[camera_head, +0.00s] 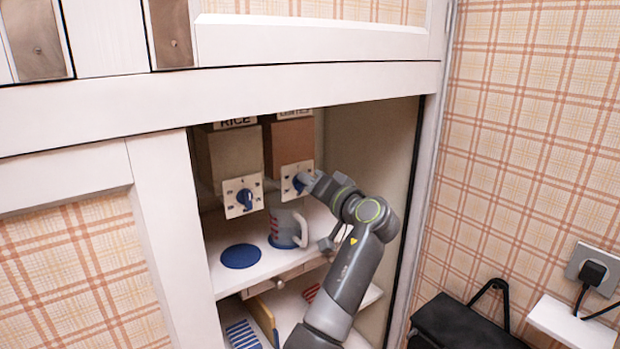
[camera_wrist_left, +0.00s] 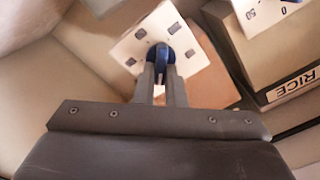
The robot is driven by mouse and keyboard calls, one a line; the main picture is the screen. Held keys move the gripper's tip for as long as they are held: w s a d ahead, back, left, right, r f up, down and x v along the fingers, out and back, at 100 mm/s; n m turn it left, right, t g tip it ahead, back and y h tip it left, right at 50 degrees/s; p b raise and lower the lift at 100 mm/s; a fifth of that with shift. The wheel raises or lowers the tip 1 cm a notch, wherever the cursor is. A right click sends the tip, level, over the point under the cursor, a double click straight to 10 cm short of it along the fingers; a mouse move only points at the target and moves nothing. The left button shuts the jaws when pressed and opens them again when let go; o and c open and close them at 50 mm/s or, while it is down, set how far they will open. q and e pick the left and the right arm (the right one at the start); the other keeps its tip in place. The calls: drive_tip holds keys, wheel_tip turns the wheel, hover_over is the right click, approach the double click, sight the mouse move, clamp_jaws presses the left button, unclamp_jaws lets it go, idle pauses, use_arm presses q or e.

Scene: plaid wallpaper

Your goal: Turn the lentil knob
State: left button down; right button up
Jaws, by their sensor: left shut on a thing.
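The lentil dispenser (camera_head: 291,143) is a brown box at the right of the cabinet shelf, with a label on top that is hard to read. Its white dial plate (camera_wrist_left: 145,38) carries a blue knob (camera_wrist_left: 161,62), which also shows in the head view (camera_head: 298,184). My left gripper (camera_wrist_left: 161,80) is shut on the blue knob, with one finger on each side of it. In the head view, my left gripper (camera_head: 307,183) partly covers the plate. My right gripper is in neither view.
The rice dispenser (camera_head: 236,158) with its own blue knob (camera_head: 244,197) stands just left. A white mug (camera_head: 286,229) with a blue base stands below the dispensers, beside a blue disc (camera_head: 241,256). The cabinet's right wall (camera_head: 375,145) is close to my arm.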

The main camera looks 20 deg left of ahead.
use_arm(q)
drive_tip(key=shift+w+m+p, duration=0.1)
drive_tip(key=shift+m+p, duration=0.65)
drive_tip(key=shift+m, duration=1.15)
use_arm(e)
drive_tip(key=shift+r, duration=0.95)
use_arm(q)
drive_tip(key=c, duration=1.5)
unclamp_jaws()
drive_tip(key=shift+f, duration=0.2)
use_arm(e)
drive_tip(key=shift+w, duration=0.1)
